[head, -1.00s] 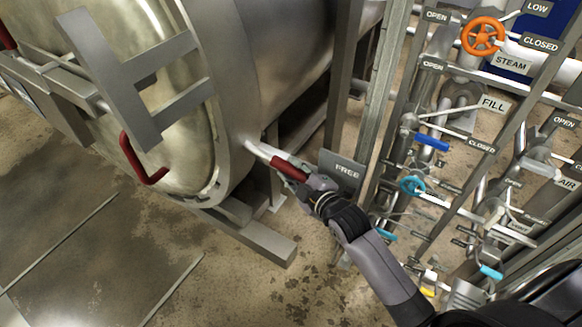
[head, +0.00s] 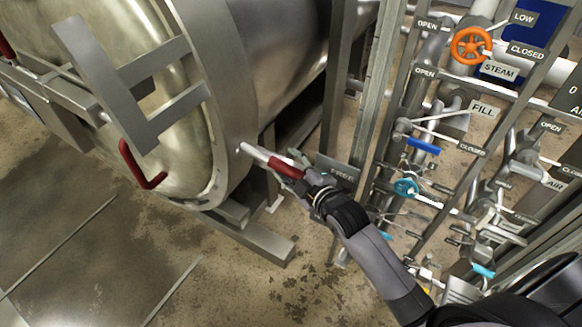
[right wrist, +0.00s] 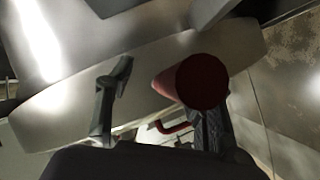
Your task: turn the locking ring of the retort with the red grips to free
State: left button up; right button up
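The retort (head: 275,60) fills the upper left of the head view, with a broad steel ring (head: 222,100) around its door. A pale rod with a red grip (head: 286,164) sticks out from the ring to the lower right. My right gripper (head: 304,182) is at the grip's outer end. In the right wrist view the grip (right wrist: 202,82) shows nearly end-on, in front of the right finger. The left finger stands apart from it with a clear gap, so the gripper (right wrist: 163,90) looks open. The FREE sign (head: 343,175) is just behind the gripper. My left gripper is out of view.
A curved red handle (head: 138,167) is on the door, beside a grey bracket (head: 105,85). A pipe rack with an orange steam wheel (head: 471,45), a blue lever (head: 422,147) and a light-blue wheel (head: 405,188) stands close on the right. Open floor lies below.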

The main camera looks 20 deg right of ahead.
jog(key=shift+s+a, duration=0.1)
dwell(0.3)
jog(key=shift+s, duration=0.15)
jog(key=v, duration=1.1)
jog(key=shift+s, duration=0.3)
jog(key=s+d+f+m+g+h, duration=0.1)
jog(key=s+f+m+g, duration=0.1)
jog(key=f, duration=0.8)
jog(key=s+d+f+m+g+p, duration=0.1)
jog(key=s+f+m+g, duration=0.15)
jog(key=f, duration=0.75)
jog(key=s+d+f+m+g+h, duration=0.1)
jog(key=s+d+f+g, duration=0.1)
jog(key=f, duration=0.9)
jog(key=s+f+m+g, duration=0.2)
jog(key=s+f, duration=0.4)
jog(key=s, duration=0.4)
jog(key=s+a+f+m+g+p, duration=0.1)
jog(key=s+f+g, duration=0.2)
jog(key=s+f, duration=0.4)
jog(key=s+a+f+m+g, duration=0.1)
jog(key=s+f+m+g, duration=0.1)
jog(key=s+f, duration=0.5)
jog(key=s, duration=0.5)
jog(key=shift+s+f+m+g+h, duration=0.25)
jog(key=shift+s+m+g+h, duration=0.05)
jog(key=shift+s+m+g, duration=0.1)
